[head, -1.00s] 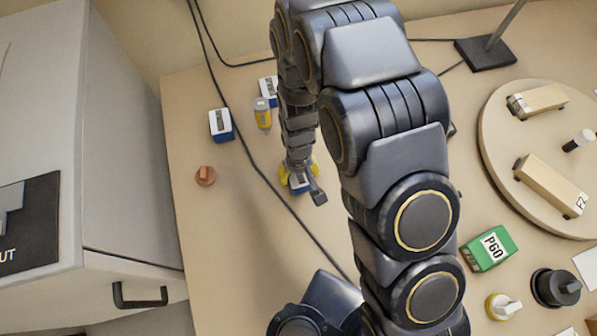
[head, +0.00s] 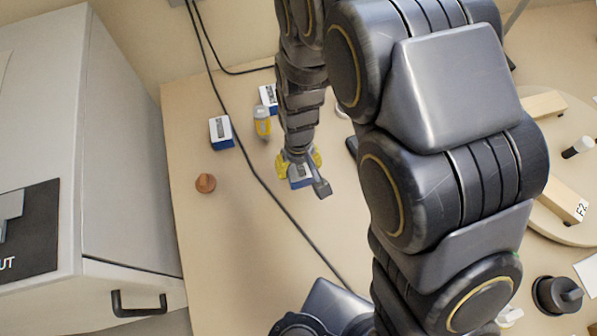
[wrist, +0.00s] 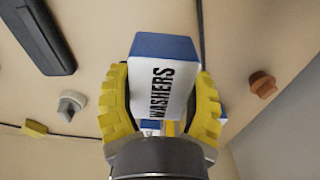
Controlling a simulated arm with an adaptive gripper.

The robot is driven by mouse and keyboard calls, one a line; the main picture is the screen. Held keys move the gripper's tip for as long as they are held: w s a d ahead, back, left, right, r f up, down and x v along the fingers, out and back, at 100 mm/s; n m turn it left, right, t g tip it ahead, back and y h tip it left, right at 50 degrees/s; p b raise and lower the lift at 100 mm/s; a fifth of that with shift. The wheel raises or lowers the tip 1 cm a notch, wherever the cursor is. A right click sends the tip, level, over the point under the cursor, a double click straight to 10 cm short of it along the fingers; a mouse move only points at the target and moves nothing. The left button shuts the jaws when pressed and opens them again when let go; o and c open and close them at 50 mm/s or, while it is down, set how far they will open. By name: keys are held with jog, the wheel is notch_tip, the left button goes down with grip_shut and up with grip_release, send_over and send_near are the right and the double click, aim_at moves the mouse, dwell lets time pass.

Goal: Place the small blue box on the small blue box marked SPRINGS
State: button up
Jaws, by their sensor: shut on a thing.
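My gripper (head: 299,166) has yellow fingers and is shut on a small blue box (head: 301,178) with a white face. In the wrist view my gripper (wrist: 160,105) grips this box (wrist: 178,75) by its sides, and its face reads WASHERS. In the head view, two similar blue boxes with white tops stand to the left of my gripper and further back: one nearer box (head: 221,132) and one further box (head: 268,98). Their markings are too small to read, so I cannot tell which says SPRINGS. The further box is partly hidden by my arm.
A yellow bottle (head: 262,123) stands between the two boxes. A brown knob (head: 205,183) lies nearer. A black cable (head: 262,183) crosses the bench. A grey cabinet (head: 120,150) stands at left. A round board (head: 570,234) is at right, partly behind my arm.

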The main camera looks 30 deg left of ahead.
jog(key=shift+w+r, duration=0.1)
jog(key=shift+r, duration=0.5)
jog(key=w+a+r, duration=0.7)
jog(key=r, duration=0.1)
send_over(270, 94)
jog(key=d, duration=0.1)
jog(key=f, duration=0.5)
jog(key=s+f, duration=0.1)
jog(key=f, duration=0.2)
jog(key=shift+w+a+f, duration=0.2)
jog(key=shift+w+f, duration=0.05)
jog(key=shift+f, duration=0.2)
jog(key=shift+w+a+f, duration=0.2)
jog(key=shift+w+f, duration=0.05)
jog(key=shift+f, duration=1.6)
jog(key=o, duration=1.1)
jog(key=shift+f, duration=0.1)
jog(key=shift+o, duration=0.2)
